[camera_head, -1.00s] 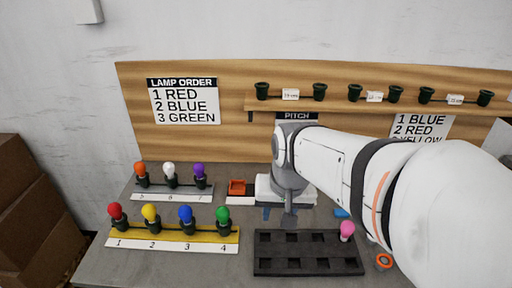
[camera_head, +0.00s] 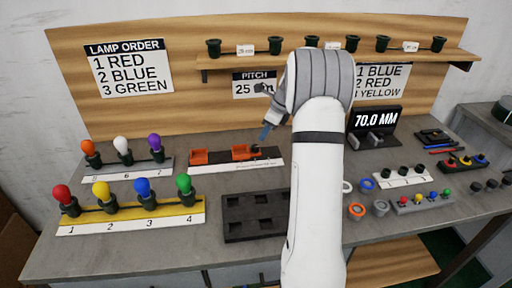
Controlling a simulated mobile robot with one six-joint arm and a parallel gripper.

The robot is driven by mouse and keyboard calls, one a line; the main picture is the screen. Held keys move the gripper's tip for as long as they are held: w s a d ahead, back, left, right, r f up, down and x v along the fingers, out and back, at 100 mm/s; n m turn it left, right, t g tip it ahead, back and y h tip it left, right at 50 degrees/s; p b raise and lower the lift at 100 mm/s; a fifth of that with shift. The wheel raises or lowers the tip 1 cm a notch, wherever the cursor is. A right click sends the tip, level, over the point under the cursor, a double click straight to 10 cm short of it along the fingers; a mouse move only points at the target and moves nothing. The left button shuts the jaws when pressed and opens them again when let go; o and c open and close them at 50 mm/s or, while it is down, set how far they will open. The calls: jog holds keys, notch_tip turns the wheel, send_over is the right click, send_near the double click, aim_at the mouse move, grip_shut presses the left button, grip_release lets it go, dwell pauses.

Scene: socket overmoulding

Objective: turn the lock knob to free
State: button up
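A slide fixture with a white scale strip (camera_head: 237,166) lies on the bench behind a black socketed block. It carries a left orange block (camera_head: 199,157) and a right orange block (camera_head: 241,152). Dark parts show beside the right orange block, but I cannot tell which of them is the lock knob. My gripper (camera_head: 266,133) is above the fixture's right part, apart from it as far as I can see. Only one bluish finger shows clearly beside my arm, so its opening is hidden.
The black socketed block (camera_head: 240,236) stands in front, partly behind my arm. Coloured lamps on a yellow rack (camera_head: 130,222) stand at left. A 70.0 MM display (camera_head: 376,120) and small rings and parts lie at right. A shelf (camera_head: 400,60) overhangs the back.

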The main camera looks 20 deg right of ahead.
aim_at(257, 146)
jog(key=x, duration=0.7)
jog(key=shift+f+b, duration=0.2)
jog(key=shift+b, duration=0.1)
